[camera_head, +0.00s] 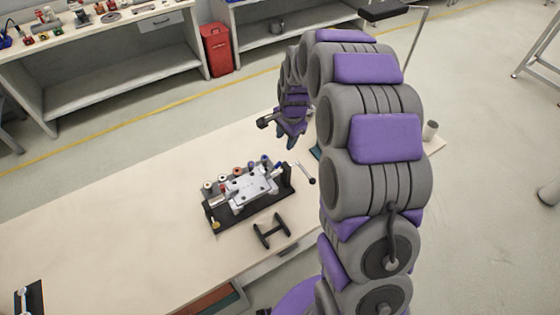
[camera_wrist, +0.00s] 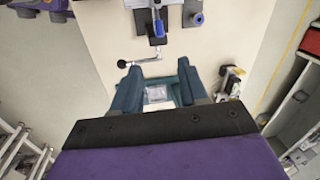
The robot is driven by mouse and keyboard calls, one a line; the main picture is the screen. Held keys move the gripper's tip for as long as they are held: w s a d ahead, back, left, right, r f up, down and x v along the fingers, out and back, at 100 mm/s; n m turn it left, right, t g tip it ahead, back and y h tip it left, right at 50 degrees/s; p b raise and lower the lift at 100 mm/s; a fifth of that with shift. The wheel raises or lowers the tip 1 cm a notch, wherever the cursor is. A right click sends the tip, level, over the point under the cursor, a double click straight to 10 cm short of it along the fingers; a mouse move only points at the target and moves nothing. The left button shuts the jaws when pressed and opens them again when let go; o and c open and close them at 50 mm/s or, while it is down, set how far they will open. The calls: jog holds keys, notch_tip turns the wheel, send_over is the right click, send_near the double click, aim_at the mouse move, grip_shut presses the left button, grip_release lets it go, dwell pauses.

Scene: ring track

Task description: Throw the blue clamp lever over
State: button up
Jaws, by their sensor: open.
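A clamping fixture with a grey metal block (camera_head: 248,188) on a black base stands on the table, with several coloured knobs along its far side. Blue-tipped parts (camera_head: 265,158) show at its right end; I cannot tell here which is the clamp lever. In the wrist view, a blue handle (camera_wrist: 159,28) and another blue piece (camera_wrist: 197,19) show at the top, beyond the fingertips. My gripper (camera_wrist: 154,66) is open, with two teal fingers and nothing between them. In the head view, my gripper (camera_head: 289,141) hangs beyond and right of the fixture, apart from it.
A metal rod with a dark ball end (camera_head: 305,173) is right of the fixture. A black H-shaped piece (camera_head: 271,231) lies in front. A small cup (camera_head: 430,130) stands at the table's right end. The table's left half (camera_head: 110,225) is mostly clear. A red bin (camera_head: 217,50) stands behind.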

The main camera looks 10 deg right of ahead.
aim_at(280, 161)
jog(key=f, duration=0.4)
jog(key=w+a+f, duration=0.1)
jog(key=f, duration=0.4)
jog(key=w+f, duration=0.1)
jog(key=f, duration=0.3)
jog(key=shift+a+f, duration=0.2)
jog(key=shift+f, duration=0.05)
jog(key=shift+w+d+f, duration=0.1)
jog(key=shift+d+f, duration=0.3)
jog(key=shift+f, duration=0.1)
jog(key=shift+a, duration=0.1)
jog(key=shift+a, duration=0.3)
jog(key=c, duration=0.3)
jog(key=shift+d+r, duration=0.1)
grip_shut()
